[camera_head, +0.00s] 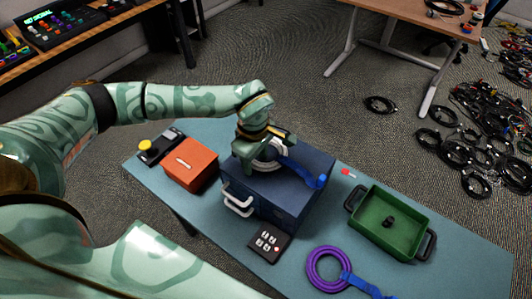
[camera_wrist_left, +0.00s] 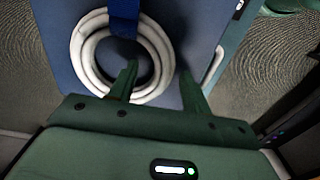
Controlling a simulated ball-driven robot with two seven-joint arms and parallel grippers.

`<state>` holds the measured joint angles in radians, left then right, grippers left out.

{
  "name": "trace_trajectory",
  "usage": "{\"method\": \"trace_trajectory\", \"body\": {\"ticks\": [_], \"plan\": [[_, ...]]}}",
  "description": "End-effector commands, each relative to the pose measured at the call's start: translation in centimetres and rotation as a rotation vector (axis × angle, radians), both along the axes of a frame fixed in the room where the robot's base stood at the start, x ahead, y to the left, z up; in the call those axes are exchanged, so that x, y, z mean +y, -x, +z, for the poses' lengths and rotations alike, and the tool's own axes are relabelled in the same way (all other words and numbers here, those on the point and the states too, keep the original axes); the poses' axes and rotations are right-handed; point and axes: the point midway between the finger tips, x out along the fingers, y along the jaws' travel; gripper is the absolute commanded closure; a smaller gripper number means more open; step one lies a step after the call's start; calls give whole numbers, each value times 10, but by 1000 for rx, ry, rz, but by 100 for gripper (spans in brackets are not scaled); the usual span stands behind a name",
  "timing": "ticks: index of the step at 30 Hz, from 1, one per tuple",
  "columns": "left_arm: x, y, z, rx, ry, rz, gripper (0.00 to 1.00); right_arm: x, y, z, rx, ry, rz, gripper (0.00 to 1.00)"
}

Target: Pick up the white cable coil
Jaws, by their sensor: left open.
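The white cable coil (camera_head: 266,166) lies on top of the dark blue box (camera_head: 290,198), with a blue strap (camera_head: 300,172) running off it to the right. My left gripper (camera_head: 262,152) is over the coil and hides part of it. In the left wrist view the coil (camera_wrist_left: 82,50) is a ring of several turns, with the strap (camera_wrist_left: 124,18) across its top. The left gripper (camera_wrist_left: 158,68) is open there. One finger is over the coil's hole, the other outside its right rim. I cannot tell whether they touch it. My right gripper is not in view.
A red-orange box (camera_head: 190,172) stands left of the blue box. A green tray (camera_head: 372,238) with a small dark object is at the right. A purple coil (camera_head: 312,268) lies at the front, and a small dark panel (camera_head: 269,243) sits before the blue box.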

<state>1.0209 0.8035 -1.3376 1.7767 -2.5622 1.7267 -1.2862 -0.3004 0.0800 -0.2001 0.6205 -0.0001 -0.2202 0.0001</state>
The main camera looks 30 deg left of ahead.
Motion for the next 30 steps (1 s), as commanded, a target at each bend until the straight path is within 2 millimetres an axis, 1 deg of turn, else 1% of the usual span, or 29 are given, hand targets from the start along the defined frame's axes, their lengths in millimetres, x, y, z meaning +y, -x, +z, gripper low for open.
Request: {"method": "trace_trajectory", "body": {"ticks": [2, 8, 9, 11, 12, 13, 23, 26, 29, 30], "plan": [[0, 0, -5, -1, 0, 1, 52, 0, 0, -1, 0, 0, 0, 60], [0, -1, -4, -2, -1, 1, 52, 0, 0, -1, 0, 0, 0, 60], [0, -1, -4, -2, -1, 0, 63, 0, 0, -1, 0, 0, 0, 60], [0, -1, -4, -2, -1, 1, 79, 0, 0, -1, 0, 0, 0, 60], [0, -1, -4, -2, -1, 1, 91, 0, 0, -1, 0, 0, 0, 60], [0, -1, -4, -2, -1, 1, 99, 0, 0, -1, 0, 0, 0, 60], [0, -1, -2, -3, -1, 1, 100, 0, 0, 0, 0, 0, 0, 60], [0, -1, 5, -4, 1, 0, 100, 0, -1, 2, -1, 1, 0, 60], [1, -2, 18, -7, 0, 1, 100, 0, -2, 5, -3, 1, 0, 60], [1, -2, 26, -7, -1, 2, 100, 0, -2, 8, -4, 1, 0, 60]]}}
